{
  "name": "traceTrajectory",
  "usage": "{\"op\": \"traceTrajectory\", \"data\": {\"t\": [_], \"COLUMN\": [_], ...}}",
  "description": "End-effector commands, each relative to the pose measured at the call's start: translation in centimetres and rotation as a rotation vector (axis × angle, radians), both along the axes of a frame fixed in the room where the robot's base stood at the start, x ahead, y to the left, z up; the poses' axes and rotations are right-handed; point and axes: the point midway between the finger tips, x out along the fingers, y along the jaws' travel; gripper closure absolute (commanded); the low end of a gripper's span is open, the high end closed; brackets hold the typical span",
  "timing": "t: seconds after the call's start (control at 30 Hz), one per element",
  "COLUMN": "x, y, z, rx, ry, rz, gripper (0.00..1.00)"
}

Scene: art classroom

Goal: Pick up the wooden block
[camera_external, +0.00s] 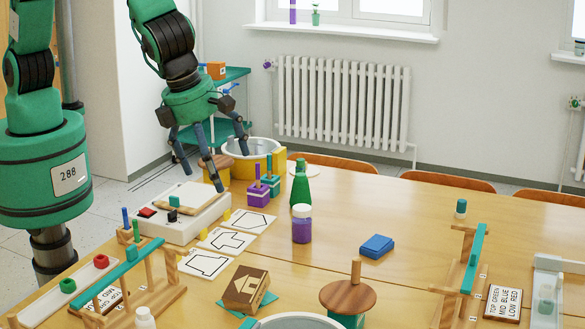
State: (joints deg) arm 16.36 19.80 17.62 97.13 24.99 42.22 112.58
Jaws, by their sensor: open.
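A brown wooden-looking block (245,288) with dark markings sits tilted on a teal square plate (262,303) at the front middle of the table. A pale wooden piece (187,203) lies on top of a white device (160,228) with a red button, at the table's left. Which of these is the task's block I cannot tell. My gripper (212,172) hangs fingers down above the far left part of the table, near the white device. Its dark fingers are spread and hold nothing that I can see. It is well behind the brown block.
A green bottle (301,188) and a purple jar (302,226) stand mid-table. The table's right middle is mostly clear around a blue block (377,246).

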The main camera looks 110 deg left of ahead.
Motion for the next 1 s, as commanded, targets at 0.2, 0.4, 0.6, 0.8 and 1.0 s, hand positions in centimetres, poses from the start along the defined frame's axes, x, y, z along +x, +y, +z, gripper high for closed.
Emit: {"op": "traceTrajectory", "data": {"t": [0.2,0.4,0.6,0.8,1.0], "x": [2.1,3.0,3.3,3.4,3.4], "y": [-2.4,-3.9,-4.5,-4.5,-4.5], "z": [-6.8,-11.4,-13.2,-13.3,-13.4], "rx": [0.073,0.121,0.140,0.141,0.141], "ry": [0.094,0.158,0.184,0.185,0.185], "rz": [-0.265,-0.448,-0.525,-0.531,-0.530], "gripper": [0.00,0.00,0.00,0.00,0.00]}}
